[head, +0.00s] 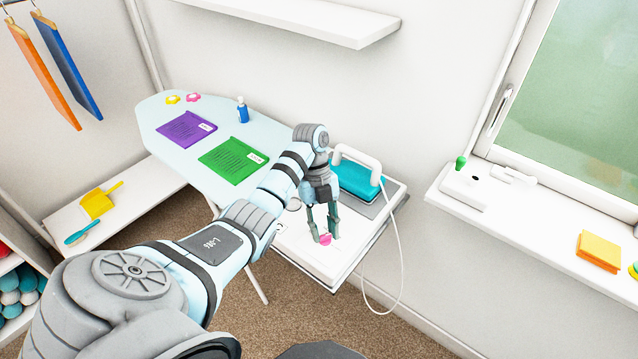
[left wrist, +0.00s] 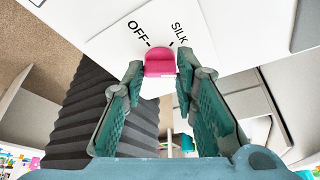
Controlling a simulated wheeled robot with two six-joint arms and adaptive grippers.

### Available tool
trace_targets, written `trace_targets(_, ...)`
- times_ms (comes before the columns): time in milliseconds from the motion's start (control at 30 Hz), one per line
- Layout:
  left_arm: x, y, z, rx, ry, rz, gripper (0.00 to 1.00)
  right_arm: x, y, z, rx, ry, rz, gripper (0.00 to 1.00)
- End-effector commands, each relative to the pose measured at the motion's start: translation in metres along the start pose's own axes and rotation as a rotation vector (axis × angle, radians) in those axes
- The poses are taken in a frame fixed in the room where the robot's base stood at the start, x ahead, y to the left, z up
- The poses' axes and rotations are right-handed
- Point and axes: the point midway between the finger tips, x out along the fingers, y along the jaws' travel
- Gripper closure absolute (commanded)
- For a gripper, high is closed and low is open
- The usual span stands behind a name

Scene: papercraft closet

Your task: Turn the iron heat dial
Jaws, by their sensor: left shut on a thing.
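The pink heat dial (head: 325,240) sits on the white panel (head: 297,247) at the near end of the ironing board. In the left wrist view the dial (left wrist: 160,62) lies between my left fingertips, near the printed words OFF and SILK. My left gripper (head: 323,236) reaches down and is shut on the dial, with a fingertip on each side. The teal iron (head: 358,180) with a white handle rests behind the gripper on its stand. My right gripper is in neither view.
A white cord (head: 401,260) hangs from the iron over the board's right edge. A purple folded cloth (head: 187,129), a green one (head: 232,160) and a blue bottle (head: 242,109) lie or stand farther back. A window sill (head: 520,205) is at the right.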

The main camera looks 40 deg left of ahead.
Motion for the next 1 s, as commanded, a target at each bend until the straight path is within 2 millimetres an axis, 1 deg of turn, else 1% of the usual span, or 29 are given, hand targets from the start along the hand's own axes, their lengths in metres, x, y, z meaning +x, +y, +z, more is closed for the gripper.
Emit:
trace_targets(233,0.0016,0.0011,0.0001,-0.003,0.002,0.004,1.00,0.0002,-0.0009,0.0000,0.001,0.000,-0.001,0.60)
trace_targets(267,0.0016,0.0011,0.0001,-0.003,0.002,0.004,0.72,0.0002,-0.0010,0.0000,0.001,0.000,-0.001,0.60)
trace_targets(300,0.0015,0.0011,0.0001,-0.003,0.001,0.004,0.66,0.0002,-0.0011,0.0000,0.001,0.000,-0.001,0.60)
trace_targets(367,0.0012,0.0008,0.0001,-0.003,0.001,0.003,0.56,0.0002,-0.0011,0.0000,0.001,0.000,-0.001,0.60)
trace_targets(400,0.0011,0.0006,0.0001,-0.002,0.001,0.002,0.53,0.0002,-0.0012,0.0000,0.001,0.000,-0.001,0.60)
trace_targets(667,0.0003,-0.0002,-0.0001,-0.001,0.000,0.001,0.53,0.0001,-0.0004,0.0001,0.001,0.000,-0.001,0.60)
trace_targets(733,0.0002,-0.0003,-0.0001,-0.001,-0.001,0.000,0.53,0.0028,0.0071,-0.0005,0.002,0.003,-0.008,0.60)
trace_targets(833,0.0002,0.0000,0.0000,-0.014,-0.001,-0.005,0.53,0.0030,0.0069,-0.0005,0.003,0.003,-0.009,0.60)
trace_targets(933,0.0008,0.0016,0.0001,-0.081,-0.001,-0.032,0.53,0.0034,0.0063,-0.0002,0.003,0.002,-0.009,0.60)
trace_targets(1000,0.0004,0.0033,0.0001,-0.174,-0.002,-0.070,0.53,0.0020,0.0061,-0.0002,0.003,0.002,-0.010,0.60)
